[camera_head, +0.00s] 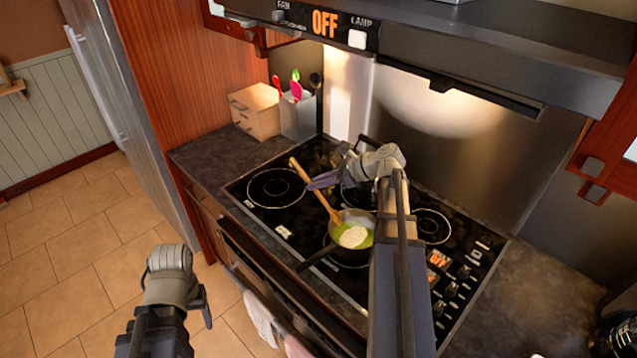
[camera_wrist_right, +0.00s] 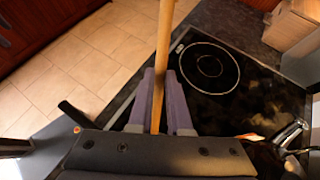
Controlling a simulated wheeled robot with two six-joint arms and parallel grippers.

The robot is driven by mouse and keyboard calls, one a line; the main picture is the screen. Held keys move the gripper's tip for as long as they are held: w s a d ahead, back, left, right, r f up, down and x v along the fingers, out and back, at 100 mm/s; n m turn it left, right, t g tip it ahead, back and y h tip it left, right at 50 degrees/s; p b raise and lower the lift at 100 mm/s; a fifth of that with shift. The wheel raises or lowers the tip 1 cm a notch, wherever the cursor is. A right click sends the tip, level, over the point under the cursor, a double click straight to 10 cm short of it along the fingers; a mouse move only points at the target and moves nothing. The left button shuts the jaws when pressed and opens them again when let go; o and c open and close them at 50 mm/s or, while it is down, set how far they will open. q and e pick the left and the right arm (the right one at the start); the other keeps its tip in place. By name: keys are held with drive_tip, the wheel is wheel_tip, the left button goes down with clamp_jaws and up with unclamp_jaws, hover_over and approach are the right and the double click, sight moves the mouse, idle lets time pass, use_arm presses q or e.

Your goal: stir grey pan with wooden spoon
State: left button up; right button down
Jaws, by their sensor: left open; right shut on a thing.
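The grey pan (camera_head: 341,258) sits on the front of the black stove, its dark handle pointing to the lower left. It holds green food with a pale round piece on it. The wooden spoon (camera_head: 318,191) leans with its lower end in the pan and its handle rising to the upper left. My right gripper (camera_head: 318,184) is shut on the spoon's handle above the stove. The right wrist view shows the handle (camera_wrist_right: 161,75) between the two purple fingers (camera_wrist_right: 162,103). The spoon's tip is hard to make out. My left gripper (camera_head: 197,308) is open and empty, over the floor left of the stove.
A black cooktop (camera_head: 274,212) with several burners lies under the pan. A utensil holder (camera_head: 299,118) and a wooden box (camera_head: 255,109) stand at its back left. The hood (camera_head: 430,75) hangs above. Cloths (camera_head: 262,318) hang on the oven front.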

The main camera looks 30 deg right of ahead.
sight(327, 204)
drive_tip(key=shift+s+d+f+b, duration=0.45)
drive_tip(key=shift+d+f+b, duration=0.05)
drive_tip(key=shift+f+b, duration=0.55)
drive_tip(key=shift+s+d+f+b, duration=0.5)
drive_tip(key=shift+f+b, duration=0.45)
drive_tip(key=shift+f, duration=0.15)
drive_tip(key=shift+s+d+f+b, duration=0.45)
drive_tip(key=shift+d+f+b, duration=0.05)
drive_tip(key=shift+f+b, duration=0.55)
drive_tip(key=shift+s+f, duration=0.1)
drive_tip(key=shift+s+d, duration=0.1)
